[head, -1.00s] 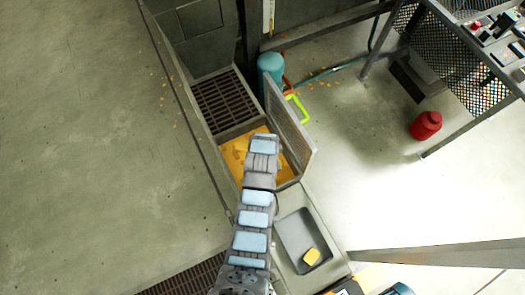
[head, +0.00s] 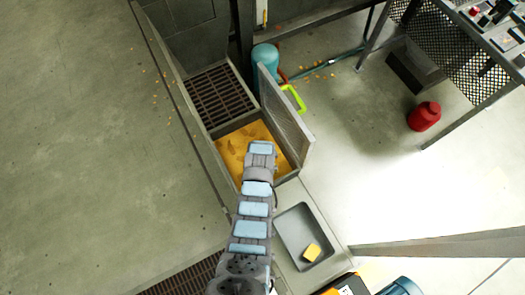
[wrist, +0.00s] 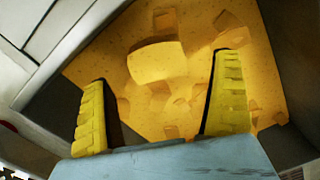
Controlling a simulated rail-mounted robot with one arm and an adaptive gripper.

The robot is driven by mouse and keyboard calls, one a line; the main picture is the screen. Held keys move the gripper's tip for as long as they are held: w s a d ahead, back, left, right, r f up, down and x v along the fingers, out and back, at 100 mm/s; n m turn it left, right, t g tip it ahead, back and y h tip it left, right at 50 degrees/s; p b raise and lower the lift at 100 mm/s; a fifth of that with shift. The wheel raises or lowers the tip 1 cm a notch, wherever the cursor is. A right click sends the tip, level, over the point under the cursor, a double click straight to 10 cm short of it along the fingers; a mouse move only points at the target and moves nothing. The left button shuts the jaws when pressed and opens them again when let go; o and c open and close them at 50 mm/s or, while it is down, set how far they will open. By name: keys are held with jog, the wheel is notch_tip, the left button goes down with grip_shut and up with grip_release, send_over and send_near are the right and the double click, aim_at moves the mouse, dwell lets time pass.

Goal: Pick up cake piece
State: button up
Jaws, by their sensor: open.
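A pale yellow cake piece (wrist: 157,62) lies among several smaller broken pieces on orange-yellow meal in an open pit. The pit's orange-yellow contents (head: 233,147) also show in the head view, partly covered by my arm. In the wrist view my gripper (wrist: 164,72) is open, with its two yellow fingers spread wide and nothing held between them. The large piece appears beyond and between the fingertips; I cannot tell the height gap. My gripper is hidden behind my arm in the head view. Another yellow piece (head: 312,252) lies in a grey tray (head: 289,232).
A raised mesh lid (head: 287,118) stands along the pit's right side. A dark grate (head: 220,95) adjoins the pit's far end. A teal cylinder (head: 265,57) and a lime-green handle (head: 296,98) are beyond the lid. The floor at left is open.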

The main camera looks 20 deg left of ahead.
jog(key=f, duration=0.1)
jog(key=f+b, duration=0.2)
jog(key=f, duration=0.1)
jog(key=shift+s+d, duration=0.25)
jog(key=shift+d, duration=0.1)
jog(key=shift+w+a+f+b, duration=0.15)
jog(key=shift+f+b, duration=0.15)
jog(key=shift+f, duration=0.25)
jog(key=c, duration=1.2)
